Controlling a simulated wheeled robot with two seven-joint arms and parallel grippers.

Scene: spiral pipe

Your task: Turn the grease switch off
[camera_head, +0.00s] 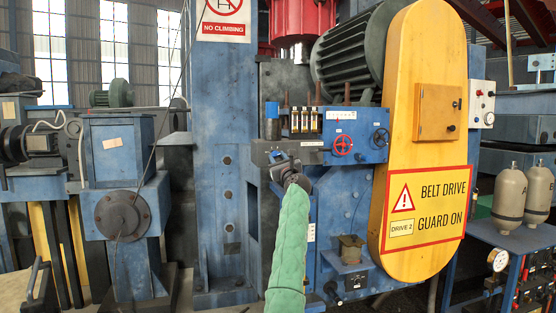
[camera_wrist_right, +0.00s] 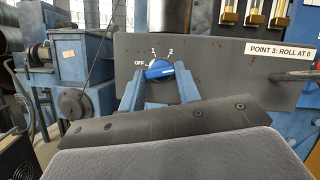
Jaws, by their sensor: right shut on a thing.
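The grease switch is a blue knob (camera_wrist_right: 159,69) on a dark grey panel (camera_wrist_right: 215,60), with the marks OFF, 1 and 2 around its left and top. Its blue grip lies nearly level; I cannot tell for sure which mark it points at. My right gripper (camera_wrist_right: 158,82) has its two blue fingers on either side of the knob, shut on it. In the head view my right gripper (camera_head: 279,157) is at the panel, at the end of a green-sleeved arm, and hides the switch. My left gripper is not in view.
A label reading "POINT 3: ROLL AT 0" (camera_wrist_right: 280,49) is on the panel's right. Several brass-and-glass oilers (camera_head: 305,120) stand above the panel. A blue column (camera_head: 222,130) rises at left.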

